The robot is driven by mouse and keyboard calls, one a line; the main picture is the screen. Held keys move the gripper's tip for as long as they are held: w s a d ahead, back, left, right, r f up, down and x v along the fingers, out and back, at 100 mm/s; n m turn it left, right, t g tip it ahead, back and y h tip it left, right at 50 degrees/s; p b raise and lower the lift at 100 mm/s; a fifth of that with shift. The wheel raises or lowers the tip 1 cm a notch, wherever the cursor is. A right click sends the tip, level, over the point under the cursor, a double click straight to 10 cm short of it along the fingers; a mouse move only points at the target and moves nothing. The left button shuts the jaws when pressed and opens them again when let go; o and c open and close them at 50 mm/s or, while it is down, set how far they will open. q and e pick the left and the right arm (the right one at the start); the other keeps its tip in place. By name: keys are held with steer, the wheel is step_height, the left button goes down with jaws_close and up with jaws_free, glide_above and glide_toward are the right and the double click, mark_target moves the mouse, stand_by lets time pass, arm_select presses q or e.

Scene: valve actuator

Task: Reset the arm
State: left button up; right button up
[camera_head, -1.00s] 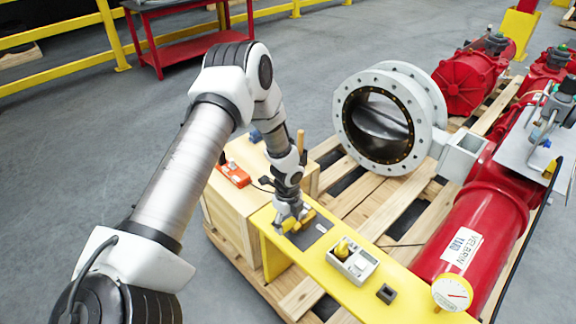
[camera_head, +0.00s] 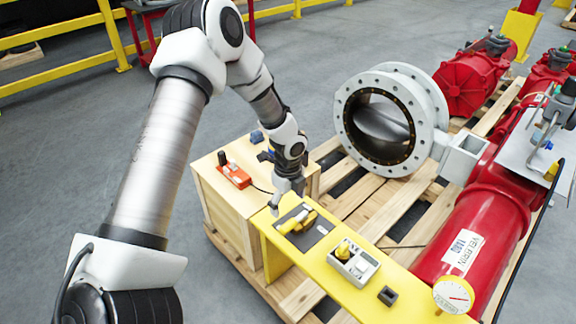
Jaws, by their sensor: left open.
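My left arm comes in from the left side of the head view. Its gripper (camera_head: 275,208) is open and empty, pointing down over the back left end of the yellow bench (camera_head: 385,285). A yellow tool (camera_head: 297,221) lies on a dark pad (camera_head: 316,233) on the bench, a little to the right of the gripper and apart from it. My right gripper is not in view.
A grey box with a yellow knob (camera_head: 366,265) and a small dark block (camera_head: 388,296) sit on the bench. A wooden crate (camera_head: 225,203) with an orange device (camera_head: 235,175) stands left. The white-flanged valve (camera_head: 349,93) and red actuator (camera_head: 470,215) stand at right.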

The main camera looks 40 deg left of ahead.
arm_select(q)
step_height(320, 180, up, 2)
steer(key=shift+r, duration=0.15)
stand_by(0.4)
steer(key=s+d+f+n+g, duration=0.1)
steer(key=s+d+f+n, duration=0.35)
steer(key=s, duration=0.45)
steer(key=s+d+f+n+g, duration=0.1)
steer(key=s+d+f+n, duration=0.4)
steer(key=s, duration=0.4)
steer(key=s+d+f+n+g, duration=0.1)
steer(key=s+d+f+n, duration=0.3)
steer(key=s+d+f, duration=0.45)
steer(key=w+a+r+n+t, duration=0.1)
steer(key=n, duration=0.1)
steer(key=w+a+r+n+t, duration=0.1)
steer(key=n, duration=0.1)
steer(key=a+r+n+t, duration=0.1)
steer(key=n, duration=0.1)
steer(key=shift+w, duration=0.4)
